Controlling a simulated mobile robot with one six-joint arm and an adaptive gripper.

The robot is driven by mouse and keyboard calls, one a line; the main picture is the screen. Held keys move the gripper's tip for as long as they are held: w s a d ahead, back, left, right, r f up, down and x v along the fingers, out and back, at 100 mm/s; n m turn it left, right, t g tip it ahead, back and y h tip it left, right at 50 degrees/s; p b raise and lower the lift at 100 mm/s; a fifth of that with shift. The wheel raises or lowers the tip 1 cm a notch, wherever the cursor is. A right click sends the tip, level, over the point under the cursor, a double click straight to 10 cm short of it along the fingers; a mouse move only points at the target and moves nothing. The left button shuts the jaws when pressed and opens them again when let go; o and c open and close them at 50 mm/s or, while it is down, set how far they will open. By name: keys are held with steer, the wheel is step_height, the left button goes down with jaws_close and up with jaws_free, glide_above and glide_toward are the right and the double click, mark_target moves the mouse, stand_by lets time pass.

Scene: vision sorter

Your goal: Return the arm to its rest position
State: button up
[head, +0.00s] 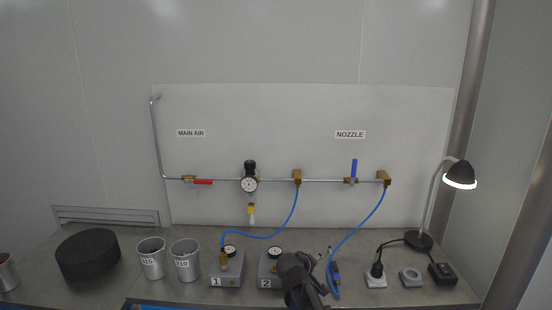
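My gripper (300,280) shows as a dark shape at the bottom centre of the head view, low over the front of the bench. It overlaps the right side of the grey box marked 2 (268,278) and hides part of it. Its fingers are not clear, so I cannot tell whether it is open or shut, or whether it holds anything.
Left on the bench (130,283) are a black round block (88,255) and metal cups marked 315 (151,260) and 210 (185,262). Box 1 (227,272) is beside them. A blue hose (350,232) hangs right of my gripper. A lit lamp (459,176) stands far right.

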steer(key=s+d+f+m+g+y+p, duration=0.1)
steer(key=s+d+m+g+y+p, duration=0.1)
steer(key=s, duration=0.8)
steer(key=s+d+f+m+g+y+p, duration=0.2)
steer(key=s+m+g+y, duration=0.2)
steer(key=s+g, duration=0.3)
steer(key=s, duration=0.2)
steer(key=shift+s+d+f, duration=0.25)
steer(key=shift+s+d, duration=0.05)
steer(key=shift+s, duration=0.05)
